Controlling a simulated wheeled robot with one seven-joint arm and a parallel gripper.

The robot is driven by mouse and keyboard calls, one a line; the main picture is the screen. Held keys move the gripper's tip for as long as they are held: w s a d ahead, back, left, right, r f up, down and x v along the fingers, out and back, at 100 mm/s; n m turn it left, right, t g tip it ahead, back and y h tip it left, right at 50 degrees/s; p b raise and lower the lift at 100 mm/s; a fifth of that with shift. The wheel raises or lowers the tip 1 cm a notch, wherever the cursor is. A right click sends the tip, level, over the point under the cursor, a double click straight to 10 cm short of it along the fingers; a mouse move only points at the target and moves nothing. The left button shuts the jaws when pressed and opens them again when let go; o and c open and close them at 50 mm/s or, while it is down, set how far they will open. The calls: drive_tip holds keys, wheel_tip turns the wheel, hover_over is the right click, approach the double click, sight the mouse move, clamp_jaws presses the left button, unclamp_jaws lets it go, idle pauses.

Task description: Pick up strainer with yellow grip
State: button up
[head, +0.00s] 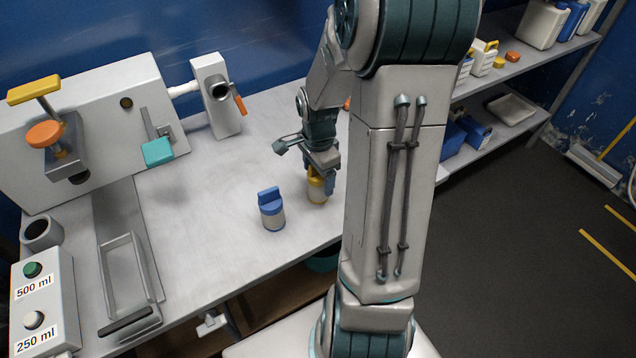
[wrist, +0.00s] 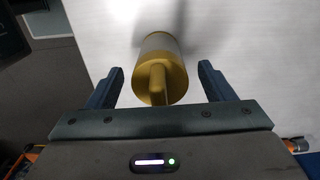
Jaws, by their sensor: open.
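The strainer with the yellow grip (head: 317,190) stands on the workbench, partly hidden by my gripper in the head view. In the wrist view the strainer (wrist: 160,72) shows a pale body and a yellow top with a raised yellow grip. My gripper (wrist: 161,82) is open, with one finger on each side of the yellow grip and a visible gap on both sides. In the head view my gripper (head: 322,172) is right over the strainer. A similar strainer with a blue grip (head: 271,208) stands just to its left.
The grey workbench (head: 215,180) has free room left of the blue-grip strainer. A machine with a teal handle (head: 158,151) and a spout unit (head: 217,95) stand at the back. A box with 500 ml and 250 ml buttons (head: 42,300) is at the front left. Shelves (head: 490,85) are at right.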

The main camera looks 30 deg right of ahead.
drive_tip(key=c, duration=1.2)
drive_tip(key=shift+o, duration=0.2)
drive_tip(key=shift+r, duration=0.1)
